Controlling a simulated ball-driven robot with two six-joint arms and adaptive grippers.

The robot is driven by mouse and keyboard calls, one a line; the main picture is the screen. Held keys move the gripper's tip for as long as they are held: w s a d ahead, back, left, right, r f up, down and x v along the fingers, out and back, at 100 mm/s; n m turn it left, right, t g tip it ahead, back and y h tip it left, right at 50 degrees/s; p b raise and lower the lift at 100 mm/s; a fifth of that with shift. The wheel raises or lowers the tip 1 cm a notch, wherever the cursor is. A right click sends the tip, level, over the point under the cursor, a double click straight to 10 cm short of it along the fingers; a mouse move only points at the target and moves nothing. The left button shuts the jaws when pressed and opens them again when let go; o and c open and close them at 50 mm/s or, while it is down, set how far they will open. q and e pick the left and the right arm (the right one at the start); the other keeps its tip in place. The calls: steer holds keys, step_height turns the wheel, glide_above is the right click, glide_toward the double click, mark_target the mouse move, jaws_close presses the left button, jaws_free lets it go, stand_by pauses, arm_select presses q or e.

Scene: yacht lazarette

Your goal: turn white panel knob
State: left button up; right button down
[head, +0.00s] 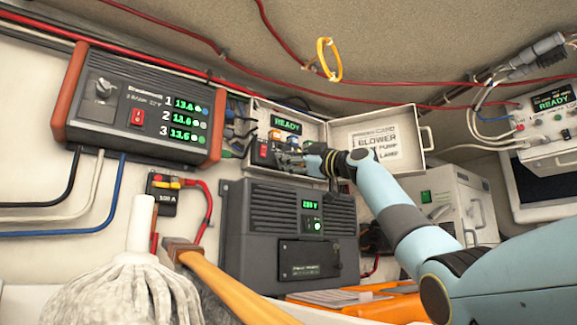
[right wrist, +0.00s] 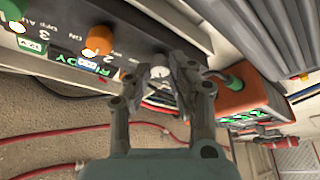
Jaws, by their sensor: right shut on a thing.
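The panel is a small open box (head: 252,165) on the wall in the head view, with a green READY display (head: 286,124) and a red switch (head: 262,150). My right gripper (head: 303,161) reaches into it from the right and hides part of its face. In the right wrist view the white knob (right wrist: 157,73) shows between the fingertips of my right gripper (right wrist: 160,80), which are shut on it. My left gripper is not in view.
The open lid (head: 410,125) stands to the right of the box, behind my right arm. A charger (head: 140,105) hangs at the left and a dark power unit (head: 265,225) sits below. A mop (head: 125,290) and an orange handle (head: 225,285) stand in front. Red cables run above.

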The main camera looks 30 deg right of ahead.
steer(key=shift+n, duration=0.6)
steer(key=shift+g, duration=0.3)
steer(key=c, duration=1.2)
jaws_free()
steer(key=v, duration=1.2)
steer(key=shift+w+d+f, duration=0.1)
steer(key=shift+f, duration=0.1)
